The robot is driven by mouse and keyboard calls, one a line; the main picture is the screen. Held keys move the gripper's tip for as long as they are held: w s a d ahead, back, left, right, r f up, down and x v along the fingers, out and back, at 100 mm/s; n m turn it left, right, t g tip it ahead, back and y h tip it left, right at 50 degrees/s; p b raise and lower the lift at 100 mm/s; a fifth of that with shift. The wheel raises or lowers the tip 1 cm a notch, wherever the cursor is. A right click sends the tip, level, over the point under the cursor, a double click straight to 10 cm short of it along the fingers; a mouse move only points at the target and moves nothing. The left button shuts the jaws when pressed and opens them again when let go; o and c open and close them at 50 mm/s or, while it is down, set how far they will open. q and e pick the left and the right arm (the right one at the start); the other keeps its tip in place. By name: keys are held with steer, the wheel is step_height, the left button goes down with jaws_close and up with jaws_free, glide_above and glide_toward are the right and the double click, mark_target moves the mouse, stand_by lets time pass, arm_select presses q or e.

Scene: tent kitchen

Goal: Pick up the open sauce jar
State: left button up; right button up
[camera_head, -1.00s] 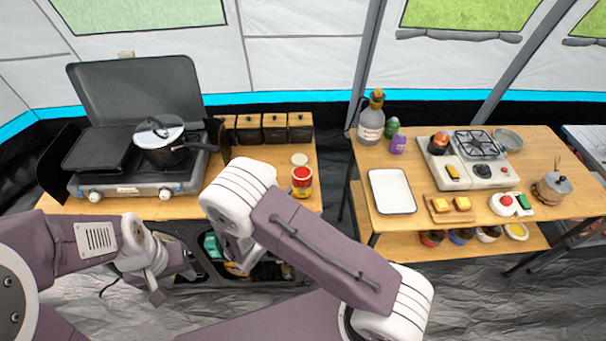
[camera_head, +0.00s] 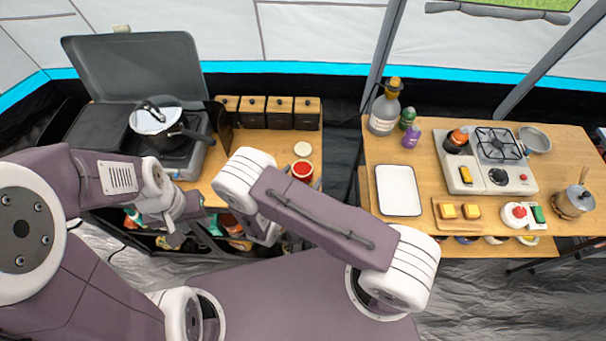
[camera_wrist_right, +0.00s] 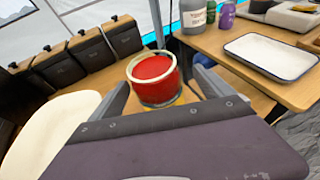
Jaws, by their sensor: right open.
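The open sauce jar (camera_head: 302,169), with red sauce showing at its top, stands upright near the right end of the left table. In the right wrist view the jar (camera_wrist_right: 153,68) appears between the two fingers of my right gripper (camera_wrist_right: 160,80), which is open. I cannot tell whether either finger touches it. In the head view my right arm hides the jar's lower part and most of that gripper. A pale round lid (camera_head: 303,149) lies behind the jar. My left gripper (camera_head: 173,241) hangs low in front of the left table, apart from the jar; its jaws are unclear.
Several dark canisters with wooden lids (camera_head: 281,111) line the back of the left table. A stove with a lidded pot (camera_head: 157,122) stands left. Across a gap, the right table holds a white tray (camera_head: 398,190), bottles (camera_head: 384,108) and a small cooker (camera_head: 487,160).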

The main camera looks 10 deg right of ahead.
mark_target(306, 168)
steer(key=p+x, duration=0.1)
steer(key=x, duration=0.3)
steer(key=shift+w+a+p, duration=0.15)
steer(key=shift+a+p, duration=0.1)
steer(key=shift+p, duration=0.15)
steer(key=shift+w+d+f, duration=0.1)
steer(key=shift+w+d, duration=0.05)
steer(key=shift+w, duration=0.05)
steer(key=shift+w+d+f, duration=0.15)
steer(key=shift+w+f, duration=0.05)
jaws_close()
